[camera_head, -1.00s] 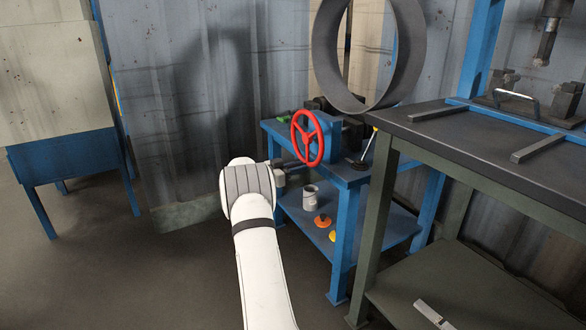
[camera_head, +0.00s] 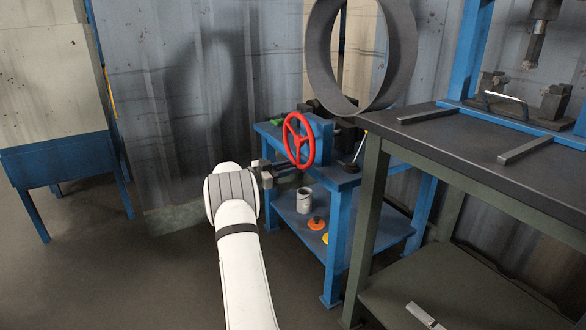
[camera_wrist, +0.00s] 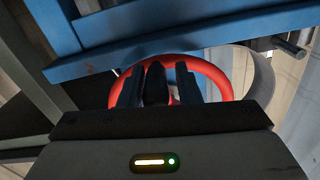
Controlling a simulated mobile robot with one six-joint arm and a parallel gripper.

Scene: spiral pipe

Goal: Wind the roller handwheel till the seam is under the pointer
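The red handwheel (camera_head: 299,140) stands upright on the front of the blue roller stand. In the wrist view its red rim (camera_wrist: 216,78) arcs behind my fingers. My gripper (camera_head: 277,173) is beside the wheel's lower left in the head view. In the wrist view its two dark fingers (camera_wrist: 157,72) are apart, with a black upright part between them; I cannot tell whether they touch it. A large grey pipe ring (camera_head: 399,58) stands above the rollers, and its edge also shows in the wrist view (camera_wrist: 262,78). I cannot make out the seam or the pointer.
The blue stand's lower shelf (camera_head: 345,232) holds a grey cup (camera_head: 305,200) and an orange piece (camera_head: 317,223). A dark-topped workbench (camera_head: 455,135) stands close on the right. A blue-legged cabinet (camera_head: 55,155) is at the left. The floor between is clear.

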